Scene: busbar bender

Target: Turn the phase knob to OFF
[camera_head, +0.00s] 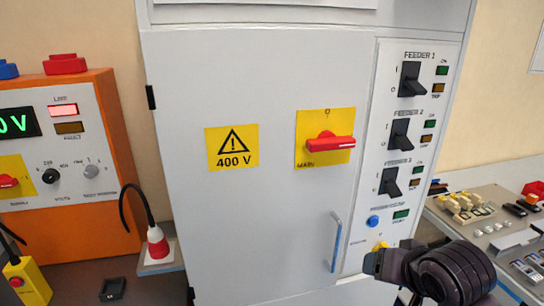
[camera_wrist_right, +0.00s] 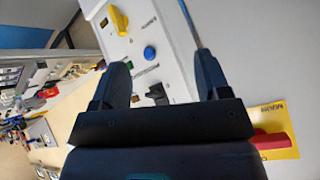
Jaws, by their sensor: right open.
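A yellow rotary knob (camera_head: 381,246) sits low on the white cabinet's right-hand panel, below a blue button (camera_head: 373,221). My right arm partly covers the area beside it. In the right wrist view the yellow knob (camera_wrist_right: 118,20) lies beyond the fingertips, up and to the left, with the blue button (camera_wrist_right: 150,53) nearer. My right gripper (camera_wrist_right: 160,78) is open and empty, apart from the knob. An orange box at left also has a black knob (camera_head: 51,176) and a light knob (camera_head: 91,170); their small labels are hard to read. My left gripper is not in view.
Black feeder switches (camera_head: 400,135) line the panel above. A red main switch (camera_head: 326,143) and a door handle (camera_head: 336,241) stick out from the cabinet door (camera_head: 250,210).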

